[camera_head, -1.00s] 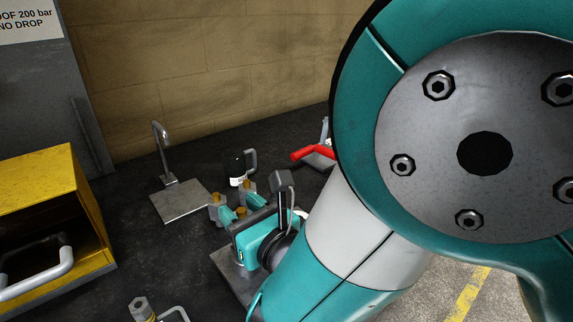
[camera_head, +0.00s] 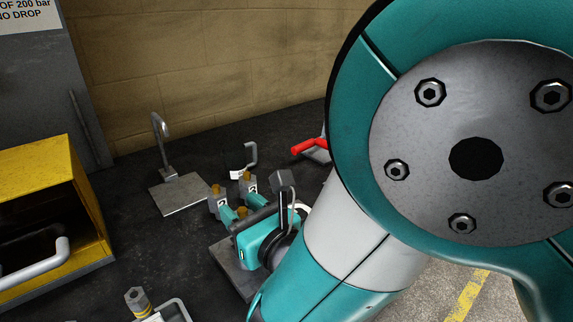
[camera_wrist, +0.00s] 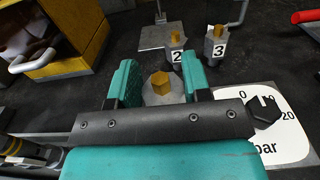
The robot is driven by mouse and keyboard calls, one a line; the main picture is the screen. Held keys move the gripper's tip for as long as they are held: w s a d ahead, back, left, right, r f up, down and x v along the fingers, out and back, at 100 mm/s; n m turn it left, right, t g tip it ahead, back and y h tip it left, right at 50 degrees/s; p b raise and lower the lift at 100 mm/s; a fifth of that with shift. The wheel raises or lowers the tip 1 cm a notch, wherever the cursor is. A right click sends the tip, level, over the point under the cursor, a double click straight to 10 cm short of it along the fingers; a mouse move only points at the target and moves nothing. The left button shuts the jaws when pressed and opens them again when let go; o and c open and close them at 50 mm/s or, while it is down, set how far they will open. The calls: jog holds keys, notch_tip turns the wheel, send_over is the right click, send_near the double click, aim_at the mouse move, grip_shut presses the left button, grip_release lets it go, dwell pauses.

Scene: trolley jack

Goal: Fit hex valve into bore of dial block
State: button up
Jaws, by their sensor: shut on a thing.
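My gripper (camera_wrist: 160,82) is shut on the hex valve (camera_wrist: 160,86), a grey body with a brass hex head, with a teal finger on each side. In the head view the brass head (camera_head: 243,211) shows just beyond my teal wrist. The dial block shows in the wrist view as a white dial face (camera_wrist: 292,139) marked 0, 20 and "bar", at the right and partly behind my gripper. The bore and the valve's lower end are hidden, so I cannot tell whether the valve is in the bore.
Two similar brass-topped pieces, numbered 2 (camera_wrist: 177,56) and 3 (camera_wrist: 216,51), stand just beyond my gripper. A hooked stand (camera_head: 166,170) is behind them. A yellow box (camera_head: 85,190) is at left, a yellow-banded hex piece (camera_head: 137,301) at front left, a red handle (camera_head: 309,146) at back right.

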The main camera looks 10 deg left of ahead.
jog(key=shift+f+b, duration=0.9)
jog(key=shift+f, duration=0.2)
jog(key=o, duration=1.2)
jog(key=shift+r, duration=0.1)
